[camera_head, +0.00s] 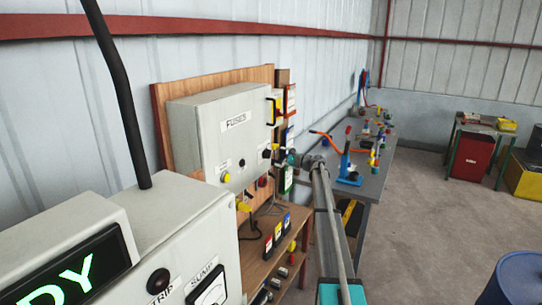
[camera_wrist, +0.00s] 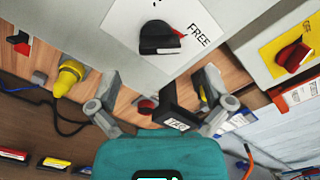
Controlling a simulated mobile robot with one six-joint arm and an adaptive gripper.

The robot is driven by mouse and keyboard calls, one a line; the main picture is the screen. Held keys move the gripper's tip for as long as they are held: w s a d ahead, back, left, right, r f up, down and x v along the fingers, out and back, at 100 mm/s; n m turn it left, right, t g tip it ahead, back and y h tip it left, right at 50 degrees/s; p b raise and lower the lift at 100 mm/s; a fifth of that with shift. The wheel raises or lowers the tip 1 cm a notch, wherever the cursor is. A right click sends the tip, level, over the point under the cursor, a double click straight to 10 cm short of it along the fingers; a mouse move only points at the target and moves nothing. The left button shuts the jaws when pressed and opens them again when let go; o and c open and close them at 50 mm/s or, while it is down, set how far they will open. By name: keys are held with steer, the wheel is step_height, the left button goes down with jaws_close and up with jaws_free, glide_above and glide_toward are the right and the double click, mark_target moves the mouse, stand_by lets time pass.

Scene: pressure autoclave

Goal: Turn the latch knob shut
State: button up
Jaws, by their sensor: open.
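A black rotary knob (camera_wrist: 160,40) with a red end sits on a white plate (camera_wrist: 128,18) on a grey box face, at the upper middle of the wrist view. Its red end points right, toward the printed word FREE. I take it for the latch knob. My gripper (camera_wrist: 160,78) is open, its two fingers spread below the knob in that view, apart from it and with nothing held. In the head view my gripper (camera_head: 296,159) is small, near the right edge of the FUSES box (camera_head: 221,140); the fingers are hard to make out.
A red knob (camera_wrist: 295,56) on a yellow plate is at the right of the wrist view. A yellow plug-like part (camera_wrist: 69,77) with a black cable is at left. A black tagged part (camera_wrist: 177,101) lies between the fingers in the picture. The grey bench (camera_head: 372,183) holds several tools.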

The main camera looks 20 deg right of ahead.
mark_target(269, 153)
steer(key=shift+x, duration=2.8)
